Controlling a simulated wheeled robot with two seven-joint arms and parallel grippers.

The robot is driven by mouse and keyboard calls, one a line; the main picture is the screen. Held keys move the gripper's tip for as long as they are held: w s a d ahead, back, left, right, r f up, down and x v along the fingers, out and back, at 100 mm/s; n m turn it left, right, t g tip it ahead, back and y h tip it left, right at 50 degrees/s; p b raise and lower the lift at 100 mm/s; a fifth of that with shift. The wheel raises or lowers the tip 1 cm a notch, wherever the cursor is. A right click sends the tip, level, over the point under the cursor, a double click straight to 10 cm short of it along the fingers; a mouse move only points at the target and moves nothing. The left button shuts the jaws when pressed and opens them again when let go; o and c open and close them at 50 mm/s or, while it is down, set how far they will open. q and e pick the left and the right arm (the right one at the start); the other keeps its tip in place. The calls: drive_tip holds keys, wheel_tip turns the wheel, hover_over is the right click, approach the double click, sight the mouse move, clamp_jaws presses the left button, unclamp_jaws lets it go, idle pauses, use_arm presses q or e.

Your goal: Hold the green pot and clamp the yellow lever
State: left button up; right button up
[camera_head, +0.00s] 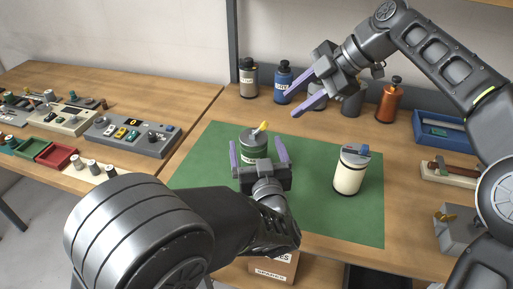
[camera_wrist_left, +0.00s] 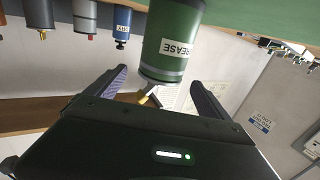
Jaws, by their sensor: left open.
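The green pot (camera_head: 253,151) stands upright on the green mat, with its yellow lever (camera_head: 262,127) on top. In the left wrist view the pot (camera_wrist_left: 172,30) appears inverted with a GREASE label, and the lever's yellow tip (camera_wrist_left: 146,98) shows near the gripper. My left gripper (camera_head: 258,147) is open, with its purple fingers on either side of the pot and visible gaps between. It also shows in the left wrist view (camera_wrist_left: 160,78). My right gripper (camera_head: 289,109) is open and empty, above the mat's back edge, behind and right of the pot.
A cream pot (camera_head: 349,173) stands on the green mat (camera_head: 335,222) to the right. Grey (camera_head: 248,80), blue (camera_head: 283,82) and orange (camera_head: 389,104) bottles line the back. A blue tray (camera_head: 446,130) is at right; a control panel (camera_head: 128,134) is on the left table. The mat's front right is clear.

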sight(252, 129)
use_arm(q)
drive_tip(key=shift+w+a, duration=0.2)
drive_tip(key=shift+w, duration=1.1)
drive_tip(key=shift+w+a, duration=0.2)
drive_tip(key=shift+w, duration=1.05)
drive_tip(key=shift+w+a, duration=0.2)
drive_tip(key=shift+w, duration=1.1)
drive_tip(key=c, duration=1.9)
drive_tip(key=shift+c, duration=0.2)
